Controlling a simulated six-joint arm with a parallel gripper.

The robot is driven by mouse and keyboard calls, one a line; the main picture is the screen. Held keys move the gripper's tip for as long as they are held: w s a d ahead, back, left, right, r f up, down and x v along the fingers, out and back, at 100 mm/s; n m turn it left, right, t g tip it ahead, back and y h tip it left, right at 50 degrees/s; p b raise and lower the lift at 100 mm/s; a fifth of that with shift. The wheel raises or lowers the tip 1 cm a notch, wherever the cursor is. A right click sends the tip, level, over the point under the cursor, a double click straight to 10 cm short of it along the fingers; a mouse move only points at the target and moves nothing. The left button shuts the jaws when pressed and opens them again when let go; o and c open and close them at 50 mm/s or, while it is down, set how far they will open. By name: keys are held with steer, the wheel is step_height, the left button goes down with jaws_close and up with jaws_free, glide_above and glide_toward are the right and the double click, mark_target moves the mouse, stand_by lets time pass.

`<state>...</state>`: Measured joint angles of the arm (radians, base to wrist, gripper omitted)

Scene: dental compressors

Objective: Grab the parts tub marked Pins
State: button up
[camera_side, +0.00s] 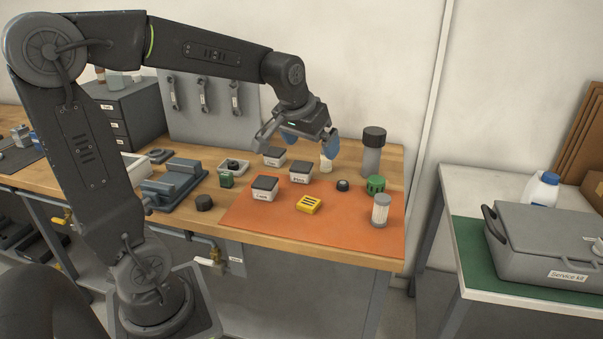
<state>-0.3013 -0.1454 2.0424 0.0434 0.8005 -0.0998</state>
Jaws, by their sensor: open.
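Three white tubs with dark lids stand on the orange mat (335,228). The right-hand tub (301,171) has a small label that seems to read Pins. Another tub (274,156) stands behind it to the left, and a third tub (265,188) stands nearer the front left; their labels are too small to read surely. My gripper (311,142) is open, with blue fingertips pointing down. It appears above and behind the Pins tub, apart from it, with nothing seen between the fingers.
A small white bottle (326,162) stands close below my gripper. A dark-capped grey cylinder (373,150) is to its right. A yellow block (308,204), green knob (375,184) and clear filter (381,209) sit on the mat. A grey vise (173,186) is left. The mat's front is clear.

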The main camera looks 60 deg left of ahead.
steer(key=w+a+f+n+g, duration=0.1)
steer(key=w+a+f, duration=0.25)
steer(key=a, duration=0.25)
steer(key=w+a+f+n, duration=0.2)
steer(key=w+a, duration=0.2)
steer(key=a, duration=0.3)
steer(key=n+y, duration=0.1)
steer(key=n, duration=0.1)
glide_toward(301, 165)
steer(key=shift+g, duration=0.3)
steer(key=x, duration=0.5)
steer(key=shift+w+d+f, duration=0.25)
steer(key=shift+w+f, duration=0.1)
steer(key=shift+w, duration=0.1)
steer(key=shift+a+x, duration=0.1)
steer(key=shift+x, duration=1.45)
steer(key=shift+a+x, duration=0.15)
steer(key=shift+x, duration=1.45)
steer(key=shift+s+r, duration=0.1)
steer(key=shift+s, duration=0.05)
steer(key=c, duration=1)
steer(key=shift+c, duration=0.5)
steer(key=shift+r, duration=0.1)
